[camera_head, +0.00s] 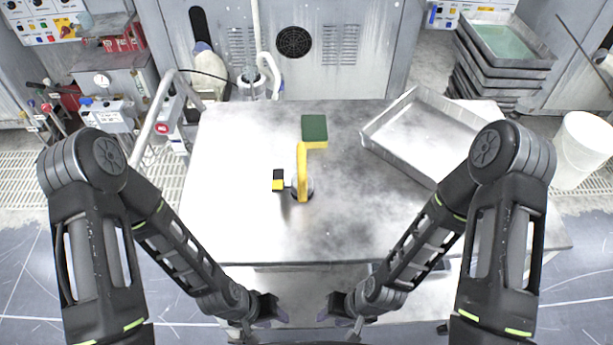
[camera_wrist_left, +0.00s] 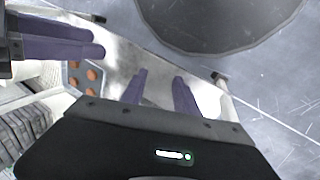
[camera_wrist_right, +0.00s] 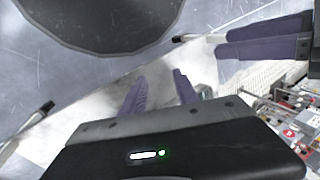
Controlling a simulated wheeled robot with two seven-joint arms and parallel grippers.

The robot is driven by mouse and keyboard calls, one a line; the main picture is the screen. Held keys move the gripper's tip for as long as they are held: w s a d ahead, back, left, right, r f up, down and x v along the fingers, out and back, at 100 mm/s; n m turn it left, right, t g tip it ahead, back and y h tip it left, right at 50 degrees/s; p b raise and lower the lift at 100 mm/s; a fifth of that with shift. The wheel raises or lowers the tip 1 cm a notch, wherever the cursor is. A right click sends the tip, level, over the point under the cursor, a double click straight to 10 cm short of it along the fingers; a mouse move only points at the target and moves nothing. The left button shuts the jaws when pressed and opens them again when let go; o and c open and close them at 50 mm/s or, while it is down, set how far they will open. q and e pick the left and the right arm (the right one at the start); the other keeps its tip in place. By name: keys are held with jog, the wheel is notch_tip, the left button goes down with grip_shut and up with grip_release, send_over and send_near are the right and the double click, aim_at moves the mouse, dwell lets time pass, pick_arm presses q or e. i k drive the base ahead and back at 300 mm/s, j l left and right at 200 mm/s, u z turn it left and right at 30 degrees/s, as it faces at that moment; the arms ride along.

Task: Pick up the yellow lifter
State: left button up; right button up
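The yellow lifter (camera_head: 302,172) stands near the middle of the metal table in the head view. My left gripper (camera_head: 283,314) and my right gripper (camera_head: 326,312) are low in the head view, at the table's front edge, well short of the lifter. In the left wrist view, the purple fingers (camera_wrist_left: 160,90) are apart with nothing between them. In the right wrist view, the fingers (camera_wrist_right: 158,90) are also apart and empty.
A shallow metal tray (camera_head: 376,128) lies on the right of the table (camera_head: 235,215). Stacked trays (camera_head: 500,75) and a white bucket (camera_head: 580,150) stand beyond at the right. A tubular rail (camera_head: 155,115) runs along the left.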

aim_at(301, 186)
jog(key=k+l+z, duration=0.3)
jog(key=l, duration=0.25)
jog(key=k+l+z, duration=0.35)
jog(key=l, duration=0.3)
